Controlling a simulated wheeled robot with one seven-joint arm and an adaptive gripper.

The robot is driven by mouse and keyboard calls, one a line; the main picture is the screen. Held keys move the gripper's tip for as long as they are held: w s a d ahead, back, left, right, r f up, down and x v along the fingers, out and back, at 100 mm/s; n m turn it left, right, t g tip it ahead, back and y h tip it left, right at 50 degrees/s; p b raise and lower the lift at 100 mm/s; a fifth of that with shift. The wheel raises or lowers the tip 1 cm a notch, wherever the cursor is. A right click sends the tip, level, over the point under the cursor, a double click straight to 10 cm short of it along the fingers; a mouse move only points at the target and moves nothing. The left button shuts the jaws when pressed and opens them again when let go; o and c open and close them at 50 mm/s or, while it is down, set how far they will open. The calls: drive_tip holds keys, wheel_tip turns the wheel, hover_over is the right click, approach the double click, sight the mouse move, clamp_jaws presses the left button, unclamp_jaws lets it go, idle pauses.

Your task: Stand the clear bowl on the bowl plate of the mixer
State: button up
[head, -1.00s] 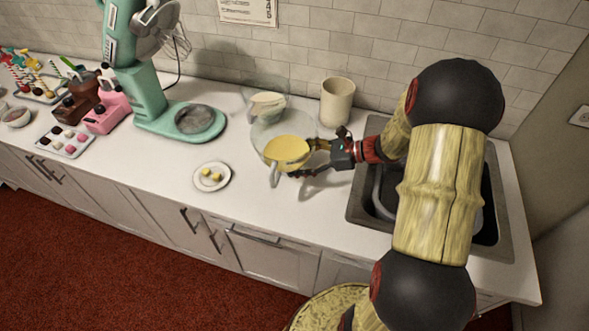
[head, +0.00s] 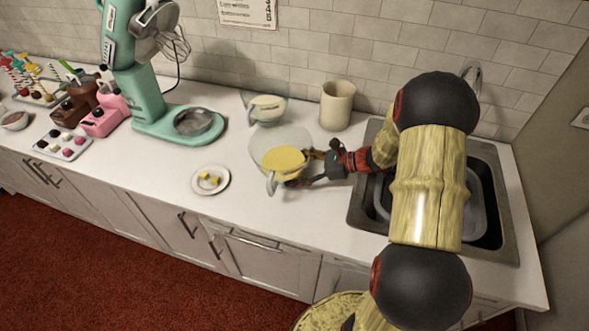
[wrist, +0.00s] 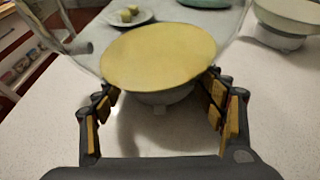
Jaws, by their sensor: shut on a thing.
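The clear bowl (head: 280,137), with a handle and yellow batter (head: 284,160) in it, is right of the mixer (head: 155,100) in the head view. My gripper (head: 306,167) is shut on it from the right, low on the bowl. In the wrist view the bowl's foot (wrist: 160,97) is between my two fingers, with the batter above and the handle (wrist: 48,35) at the left. A shadow on the counter suggests the bowl is slightly raised. The mixer's round grey bowl plate (head: 193,122) is empty, on its teal base, below the whisk (head: 172,45).
A second clear bowl (head: 267,110) with pale contents stands behind the held bowl, and a cream mug (head: 337,105) behind right. A small plate (head: 210,180) with yellow pieces lies front left. The sink (head: 490,225) is right. Counter between bowl and mixer base is mostly clear.

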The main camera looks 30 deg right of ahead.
drive_tip(key=shift+s+a+f, duration=0.1)
drive_tip(key=shift+s+f, duration=0.1)
drive_tip(key=shift+f, duration=0.35)
drive_tip(key=o, duration=1.2)
drive_tip(key=shift+f, duration=0.1)
drive_tip(key=shift+c, duration=0.2)
drive_tip(key=o, duration=0.4)
drive_tip(key=shift+s+a+f, duration=0.1)
drive_tip(key=shift+a+f, duration=0.05)
drive_tip(key=shift+f, duration=0.05)
drive_tip(key=shift+r, duration=0.1)
drive_tip(key=shift+r+b, duration=0.25)
drive_tip(key=shift+b, duration=0.15)
drive_tip(key=v, duration=0.2)
drive_tip(key=p+v, duration=0.1)
drive_tip(key=v, duration=0.2)
drive_tip(key=p+v, duration=0.1)
drive_tip(key=v, duration=0.2)
drive_tip(key=shift+w+r, duration=0.35)
drive_tip(key=shift+r, duration=0.1)
